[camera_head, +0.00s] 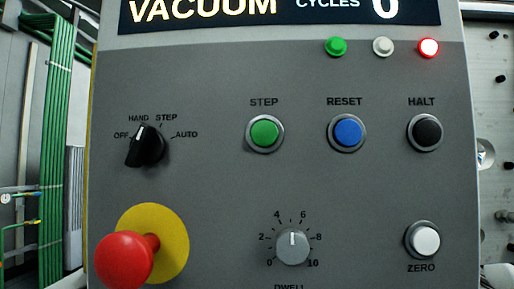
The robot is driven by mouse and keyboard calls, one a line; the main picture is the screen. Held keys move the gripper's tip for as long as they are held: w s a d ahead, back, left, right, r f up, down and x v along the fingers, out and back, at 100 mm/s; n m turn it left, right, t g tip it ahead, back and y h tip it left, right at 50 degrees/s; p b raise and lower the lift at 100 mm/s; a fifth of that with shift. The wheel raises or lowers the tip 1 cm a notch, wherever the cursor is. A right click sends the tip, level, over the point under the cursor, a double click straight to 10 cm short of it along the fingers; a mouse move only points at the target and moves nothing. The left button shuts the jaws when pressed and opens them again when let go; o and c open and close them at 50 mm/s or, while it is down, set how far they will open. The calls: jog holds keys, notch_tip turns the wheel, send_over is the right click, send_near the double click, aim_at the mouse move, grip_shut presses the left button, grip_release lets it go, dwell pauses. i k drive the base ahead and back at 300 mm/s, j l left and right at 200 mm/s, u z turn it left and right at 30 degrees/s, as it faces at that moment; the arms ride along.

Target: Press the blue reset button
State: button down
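The blue reset button (348,132) sits in a silver ring on the grey control panel (215,185), right of centre, under the printed word RESET. It is fully in view with nothing in front of it. My gripper is not in the picture, so its place relative to the button and whether it is open or shut do not show.
A green STEP button (264,131) is to its left and a black HALT button (427,131) to its right. A white ZERO button (426,240), a dwell dial (292,247), a selector knob (146,146) and a protruding red mushroom button (123,260) are also there. The red lamp (428,47) is lit.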

aim_at(347, 133)
jog(key=z, duration=1.15)
jog(key=k+j, duration=1.05)
jog(key=k, duration=0.15)
